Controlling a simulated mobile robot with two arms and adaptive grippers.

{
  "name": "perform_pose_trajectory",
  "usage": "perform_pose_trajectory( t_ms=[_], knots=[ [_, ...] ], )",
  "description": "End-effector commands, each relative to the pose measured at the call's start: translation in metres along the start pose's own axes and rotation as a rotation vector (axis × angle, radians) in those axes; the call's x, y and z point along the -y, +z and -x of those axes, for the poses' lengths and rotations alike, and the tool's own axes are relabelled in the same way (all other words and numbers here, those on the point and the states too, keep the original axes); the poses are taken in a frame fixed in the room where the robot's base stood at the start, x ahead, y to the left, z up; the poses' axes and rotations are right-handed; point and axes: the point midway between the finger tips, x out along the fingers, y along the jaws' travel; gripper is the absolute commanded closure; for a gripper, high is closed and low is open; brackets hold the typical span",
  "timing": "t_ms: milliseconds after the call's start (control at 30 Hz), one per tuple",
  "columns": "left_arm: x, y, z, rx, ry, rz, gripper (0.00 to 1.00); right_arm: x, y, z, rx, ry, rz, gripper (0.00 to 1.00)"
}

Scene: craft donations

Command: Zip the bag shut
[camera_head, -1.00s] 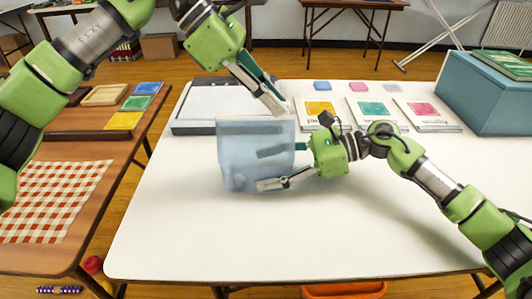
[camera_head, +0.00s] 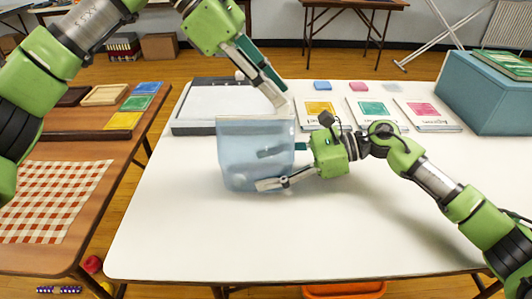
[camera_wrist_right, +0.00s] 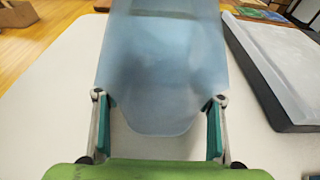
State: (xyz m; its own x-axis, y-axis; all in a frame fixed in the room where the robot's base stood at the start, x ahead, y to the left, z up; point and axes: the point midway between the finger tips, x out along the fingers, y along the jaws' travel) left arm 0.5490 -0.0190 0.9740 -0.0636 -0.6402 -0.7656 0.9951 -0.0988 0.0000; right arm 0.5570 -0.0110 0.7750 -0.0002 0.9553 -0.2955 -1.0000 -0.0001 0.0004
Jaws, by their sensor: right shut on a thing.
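A translucent blue bag (camera_head: 238,160) stands upright on the white table, its top edge facing up. In the right wrist view the bag (camera_wrist_right: 165,70) is between the two teal-padded fingers. My right gripper (camera_head: 268,168) is shut on the bag from its right side, with one finger in front and the other seen dimly through it. My left gripper (camera_head: 279,99) points down to the right, its tips just above the bag's top right corner. Its fingers lie close together, but whether they are fully shut is unclear. I cannot make out a zip slider.
A grey-rimmed tray (camera_head: 182,128) lies behind the bag to the left. Several labelled packets, including a green one (camera_head: 376,112), lie at the back. A teal box (camera_head: 485,95) stands at the back right. The front of the white table (camera_head: 250,240) is clear.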

Motion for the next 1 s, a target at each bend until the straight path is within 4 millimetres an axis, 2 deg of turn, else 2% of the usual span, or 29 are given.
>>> perform_pose_trajectory(
  t_ms=[500,833,867,900,933,1000],
  knots=[
    [0.0,0.026,0.031,0.002,0.001,0.001,0.76,0.0,0.0,0.0,0.0,0.0,0.0,0.5],
    [0.0,0.029,0.034,0.001,0.0,0.001,0.76,0.0,0.0,0.0,0.0,0.0,0.0,0.5],
    [0.0,0.029,0.034,0.001,0.0,0.001,0.76,0.0,0.0,0.0,0.0,0.0,0.0,0.33],
    [0.0,0.029,0.034,0.001,0.0,0.001,0.76,0.0,0.0,0.0,0.0,0.0,0.0,0.22],
    [0.0,0.029,0.034,0.001,0.0,0.001,0.76,0.0,0.0,0.0,0.0,0.0,0.0,0.18],
    [0.0,0.029,0.034,0.001,0.0,0.001,0.76,0.0,0.0,0.0,0.0,0.0,0.0,0.18]
  ],
)
